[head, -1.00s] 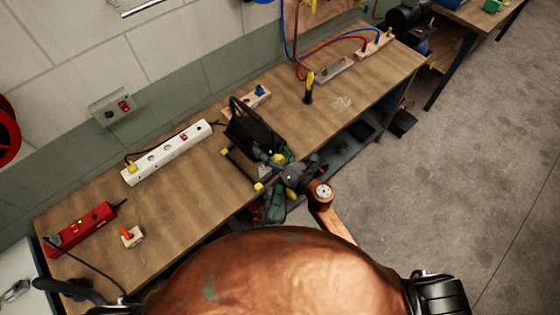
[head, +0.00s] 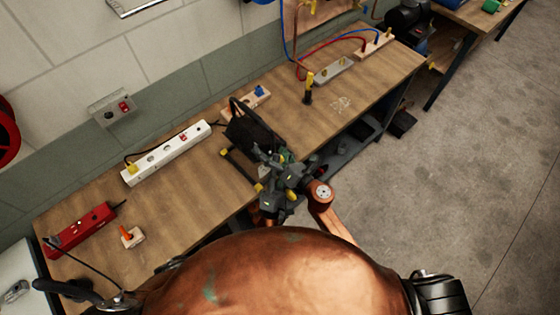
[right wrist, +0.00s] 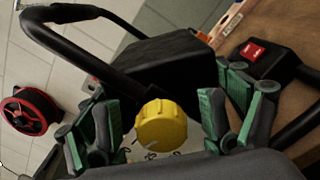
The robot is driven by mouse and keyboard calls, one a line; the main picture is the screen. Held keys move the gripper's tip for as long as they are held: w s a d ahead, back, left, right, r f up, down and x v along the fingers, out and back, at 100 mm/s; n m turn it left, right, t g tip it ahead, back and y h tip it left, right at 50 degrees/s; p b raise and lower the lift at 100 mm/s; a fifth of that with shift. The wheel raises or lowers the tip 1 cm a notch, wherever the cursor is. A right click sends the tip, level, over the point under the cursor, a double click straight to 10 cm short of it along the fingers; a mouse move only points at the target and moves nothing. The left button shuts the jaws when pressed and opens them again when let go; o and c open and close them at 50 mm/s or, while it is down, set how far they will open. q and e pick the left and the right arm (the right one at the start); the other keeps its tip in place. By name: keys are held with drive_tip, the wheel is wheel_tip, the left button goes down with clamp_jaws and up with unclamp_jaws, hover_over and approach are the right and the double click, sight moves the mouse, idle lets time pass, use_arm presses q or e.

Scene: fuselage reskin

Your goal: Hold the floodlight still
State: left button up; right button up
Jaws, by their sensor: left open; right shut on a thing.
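The black floodlight (head: 250,126) stands on the workbench on a stand with yellow feet; its carrying handle is at the top. In the right wrist view its dark housing (right wrist: 165,68) and tubular frame fill the upper middle, with a yellow knob (right wrist: 161,126) in front. My right gripper (head: 278,170) reaches it from the bench's front side and is shut on it. Its green-padded fingers (right wrist: 160,125) show on both sides of the knob; the exact contact is hidden. I cannot make out my left gripper in either view.
A white power strip (head: 165,152) lies left of the floodlight, with a red power unit (head: 80,230) and a small orange-switched block (head: 131,237) farther left. A yellow-black tool (head: 309,88) stands to the right. Bare wooden benchtop (head: 195,190) lies in front of the strip.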

use_arm(q)
drive_tip(key=shift+c, duration=0.7)
drive_tip(key=c, duration=1)
drive_tip(key=shift+g, duration=0.3)
drive_tip(key=shift+f+m+g, duration=0.1)
drive_tip(key=shift+m+g, duration=0.2)
drive_tip(key=shift+m, duration=0.1)
drive_tip(key=shift+m+g+h, duration=0.5)
drive_tip(key=shift+m+g, duration=0.4)
drive_tip(key=shift+g, duration=0.2)
drive_tip(key=shift+c, duration=0.3)
drive_tip(key=o, duration=1.2)
